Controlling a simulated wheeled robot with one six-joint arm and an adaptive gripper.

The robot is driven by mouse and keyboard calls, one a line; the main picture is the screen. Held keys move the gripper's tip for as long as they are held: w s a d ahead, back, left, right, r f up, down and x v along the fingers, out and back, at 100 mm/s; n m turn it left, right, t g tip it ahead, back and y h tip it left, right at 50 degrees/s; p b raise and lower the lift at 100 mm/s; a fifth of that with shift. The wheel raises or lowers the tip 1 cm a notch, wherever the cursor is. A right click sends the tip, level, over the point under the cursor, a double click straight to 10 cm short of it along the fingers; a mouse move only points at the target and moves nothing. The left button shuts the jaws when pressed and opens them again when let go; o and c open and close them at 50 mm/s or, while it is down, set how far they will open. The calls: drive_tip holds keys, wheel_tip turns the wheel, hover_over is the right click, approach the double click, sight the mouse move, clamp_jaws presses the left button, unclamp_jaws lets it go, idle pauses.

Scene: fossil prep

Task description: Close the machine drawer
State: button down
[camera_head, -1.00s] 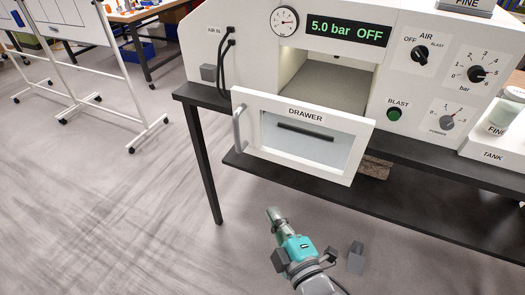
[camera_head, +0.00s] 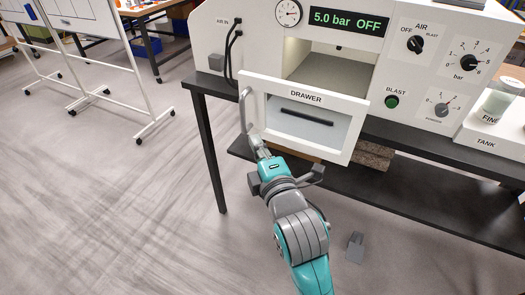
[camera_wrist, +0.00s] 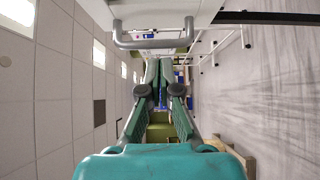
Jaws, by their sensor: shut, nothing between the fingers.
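The white machine (camera_head: 350,52) has its drawer open. The drawer's front panel (camera_head: 362,116), labelled DRAWER, stands out from the lit opening (camera_head: 330,78). A grey bar handle (camera_head: 246,108) is at the panel's left edge. It also shows as a bracket at the top of the wrist view (camera_wrist: 155,43). My gripper (camera_head: 257,143) is shut and empty, close to the lower end of this handle. In the wrist view my closed fingers (camera_wrist: 161,62) point toward the handle, just short of it in the picture. I cannot tell whether they touch it.
The machine stands on a dark table (camera_head: 206,84) with a lower shelf (camera_head: 420,200) holding a brown block (camera_head: 372,156). Black hoses (camera_head: 232,50) hang left of the opening. A whiteboard stand (camera_head: 120,60) is at left. The floor between is clear.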

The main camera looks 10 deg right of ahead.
sight(254, 112)
drive_tip(key=w, duration=0.2)
drive_tip(key=w+d, duration=0.1)
drive_tip(key=w, duration=0.5)
drive_tip(key=shift+d, duration=0.15)
drive_tip(key=shift+w+d, duration=0.15)
drive_tip(key=shift+w, duration=0.05)
drive_tip(key=w+d, duration=0.5)
drive_tip(key=w, duration=0.2)
drive_tip(key=w+d, duration=0.5)
drive_tip(key=w, duration=0.2)
drive_tip(key=w+d, duration=0.5)
drive_tip(key=w, duration=0.1)
drive_tip(key=shift+w, duration=0.4)
drive_tip(key=shift+w+d+r, duration=0.15)
drive_tip(key=shift+w+d, duration=0.05)
drive_tip(key=shift+d, duration=0.1)
drive_tip(key=shift+r, duration=0.15)
